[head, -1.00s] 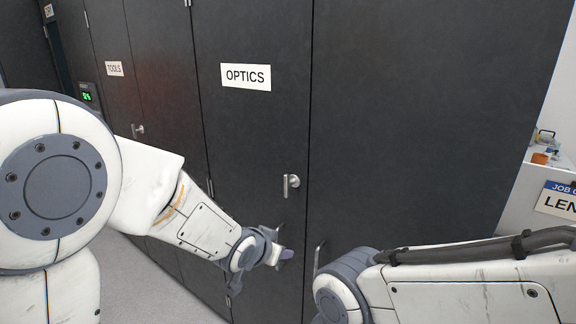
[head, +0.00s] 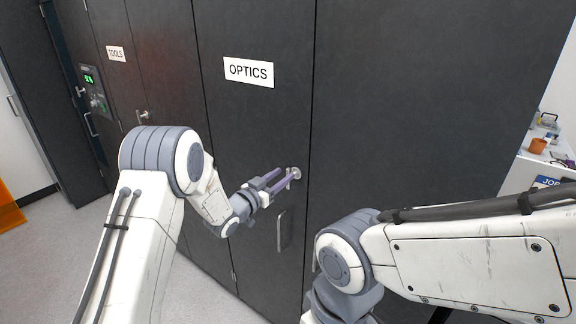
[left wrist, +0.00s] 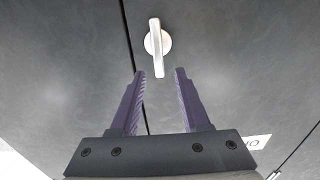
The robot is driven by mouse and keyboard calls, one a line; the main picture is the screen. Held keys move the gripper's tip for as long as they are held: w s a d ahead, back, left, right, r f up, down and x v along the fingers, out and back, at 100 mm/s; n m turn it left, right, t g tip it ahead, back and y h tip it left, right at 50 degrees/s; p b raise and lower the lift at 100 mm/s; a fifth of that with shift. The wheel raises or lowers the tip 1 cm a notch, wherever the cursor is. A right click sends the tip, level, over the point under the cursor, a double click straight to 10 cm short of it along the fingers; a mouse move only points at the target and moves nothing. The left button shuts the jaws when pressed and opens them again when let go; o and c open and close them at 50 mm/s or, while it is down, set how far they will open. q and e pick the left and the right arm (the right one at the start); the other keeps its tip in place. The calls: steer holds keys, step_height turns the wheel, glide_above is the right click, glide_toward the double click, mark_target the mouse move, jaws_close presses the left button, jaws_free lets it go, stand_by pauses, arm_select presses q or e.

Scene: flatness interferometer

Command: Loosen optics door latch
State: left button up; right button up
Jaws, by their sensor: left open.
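The optics door (head: 245,130) is dark and carries a white OPTICS label (head: 249,72). Its metal latch (head: 294,172) sits near the door's right edge; in the left wrist view the latch (left wrist: 157,45) is a round rose with a lever pointing down toward the fingers. My left gripper (head: 283,181) is open, its purple fingers at the latch in the head view. In the left wrist view the fingertips (left wrist: 160,73) stand to either side of the lever's lower end, and I see no grip on it. My right gripper is out of view; only its arm shows.
A vertical pull handle (head: 284,230) is below the latch. The TOOLS door (head: 150,70) with its own latch is to the left. A white bench with an orange cup (head: 537,146) stands at the far right. Grey floor is open at the lower left.

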mark_target(287, 172)
arm_select(q)
steer(key=shift+p+x, duration=0.55)
steer(key=shift+x, duration=1.4)
jaws_close()
